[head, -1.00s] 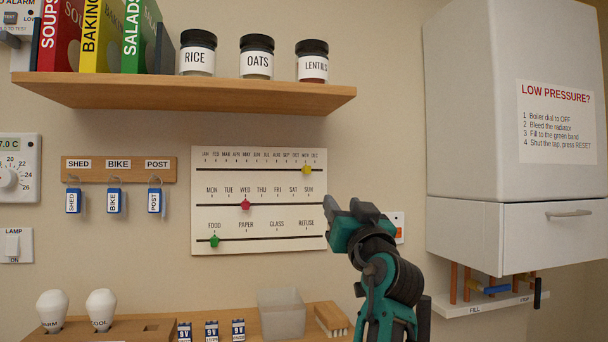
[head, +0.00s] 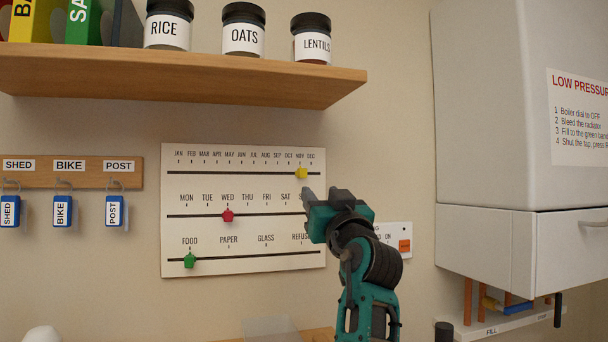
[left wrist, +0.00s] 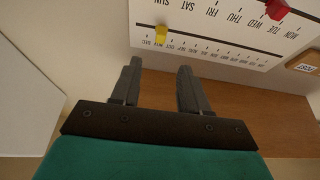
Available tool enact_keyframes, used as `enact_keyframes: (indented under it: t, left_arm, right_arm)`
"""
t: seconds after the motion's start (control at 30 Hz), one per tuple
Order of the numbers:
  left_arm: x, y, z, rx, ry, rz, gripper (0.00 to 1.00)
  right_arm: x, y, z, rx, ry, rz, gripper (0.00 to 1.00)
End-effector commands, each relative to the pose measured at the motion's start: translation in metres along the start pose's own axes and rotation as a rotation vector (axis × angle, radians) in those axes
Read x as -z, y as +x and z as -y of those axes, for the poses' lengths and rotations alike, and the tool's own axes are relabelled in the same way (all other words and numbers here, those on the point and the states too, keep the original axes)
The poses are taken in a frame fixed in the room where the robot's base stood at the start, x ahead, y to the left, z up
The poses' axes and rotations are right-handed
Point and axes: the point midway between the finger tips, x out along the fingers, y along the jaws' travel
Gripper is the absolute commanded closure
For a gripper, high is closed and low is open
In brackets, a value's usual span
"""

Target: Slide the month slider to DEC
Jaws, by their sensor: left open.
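The white slider board (head: 240,238) hangs on the wall with three slots. The month slider is a yellow knob (head: 301,173) on the top slot, beneath NOV, just left of DEC. In the left wrist view, where the board appears upside down, the yellow knob (left wrist: 161,34) is beyond the fingertips. My left gripper (head: 323,194) is open and empty, below and slightly right of the yellow knob and apart from it. It covers the right ends of the lower two rows. The left wrist view shows its two parted fingers (left wrist: 157,66). My right gripper is not in view.
A wooden shelf (head: 180,75) with jars juts out above the board. A white boiler cabinet (head: 490,120) stands to the right. A red knob (head: 228,215) and a green knob (head: 190,260) sit on the lower slots. Key hooks hang at left.

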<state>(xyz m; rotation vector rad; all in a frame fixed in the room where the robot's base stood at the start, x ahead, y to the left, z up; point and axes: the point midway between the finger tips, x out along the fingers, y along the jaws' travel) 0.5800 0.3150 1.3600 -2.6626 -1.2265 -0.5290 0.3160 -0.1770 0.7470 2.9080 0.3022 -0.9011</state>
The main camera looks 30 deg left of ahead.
Motion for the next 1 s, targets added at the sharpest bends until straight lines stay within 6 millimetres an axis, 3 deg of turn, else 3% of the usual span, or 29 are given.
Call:
enact_keyframes:
  t: [0.3,0.5,0.7,1.0]
  left_arm:
    - [0.004,0.068,0.001,0.003,0.004,0.0,0.55]
    - [0.002,0.1,0.001,0.001,0.003,0.0,0.55]
    - [0.001,0.114,0.0,0.0,0.002,0.0,0.55]
    - [0.0,0.116,0.0,0.0,0.001,0.0,0.55]
  right_arm:
    - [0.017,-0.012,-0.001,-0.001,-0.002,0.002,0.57]
    - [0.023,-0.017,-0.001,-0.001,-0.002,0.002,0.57]
    - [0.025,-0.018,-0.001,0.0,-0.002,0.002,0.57]
    - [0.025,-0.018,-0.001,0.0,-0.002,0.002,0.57]
